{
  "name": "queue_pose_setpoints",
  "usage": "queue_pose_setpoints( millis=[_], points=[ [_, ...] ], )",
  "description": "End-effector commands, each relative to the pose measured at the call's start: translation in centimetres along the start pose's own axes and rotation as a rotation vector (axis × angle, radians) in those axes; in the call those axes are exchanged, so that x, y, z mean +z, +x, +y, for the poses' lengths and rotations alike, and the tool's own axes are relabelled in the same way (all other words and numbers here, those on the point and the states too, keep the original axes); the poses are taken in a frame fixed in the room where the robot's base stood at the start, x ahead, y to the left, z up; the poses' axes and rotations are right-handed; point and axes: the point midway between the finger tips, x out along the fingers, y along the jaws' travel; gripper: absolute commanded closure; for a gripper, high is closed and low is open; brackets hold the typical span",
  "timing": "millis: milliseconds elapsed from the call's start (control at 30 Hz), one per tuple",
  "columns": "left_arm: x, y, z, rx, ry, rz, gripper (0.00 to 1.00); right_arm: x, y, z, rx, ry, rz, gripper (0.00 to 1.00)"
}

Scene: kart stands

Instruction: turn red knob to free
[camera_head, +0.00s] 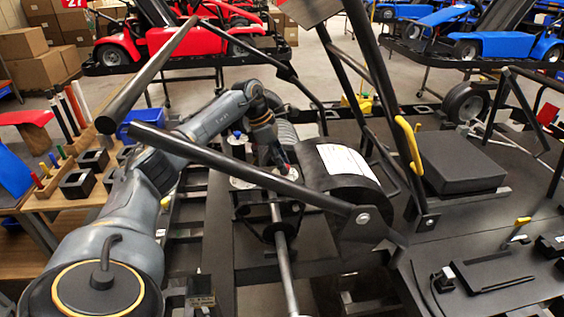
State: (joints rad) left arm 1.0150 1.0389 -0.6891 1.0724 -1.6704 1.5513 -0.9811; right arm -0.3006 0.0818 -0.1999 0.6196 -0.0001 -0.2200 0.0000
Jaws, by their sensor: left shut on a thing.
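My left arm comes in from the left and reaches over the kart chassis (222,262). Its gripper (283,162) points down at the top of a round metal fitting, behind a black frame bar. The gripper is shut on the red knob (286,170), of which only a small reddish bit shows between the fingers. The gripper and the bar hide the rest, so I cannot tell which way the knob is turned. My right gripper is out of view.
Black frame bars (245,172) cross close around the gripper. A black drum with a white label (346,160) stands just right. A small blue cap (238,134) sits to the left. A wooden bench (60,195) with tools is at left. Red karts (180,40) and blue karts (500,35) stand behind.

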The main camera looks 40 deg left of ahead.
Motion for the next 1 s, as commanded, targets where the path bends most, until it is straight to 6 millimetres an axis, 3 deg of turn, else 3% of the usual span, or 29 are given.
queue_pose_setpoints(
  millis=[500,1000],
  points=[
    [0.15,-0.1,0.35,-0.127,0.316,-0.002,1.0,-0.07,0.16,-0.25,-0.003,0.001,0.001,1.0],
    [0.1,-0.09,0.39,-0.151,0.377,0.0,1.0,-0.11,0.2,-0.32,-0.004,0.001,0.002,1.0]
  ],
)
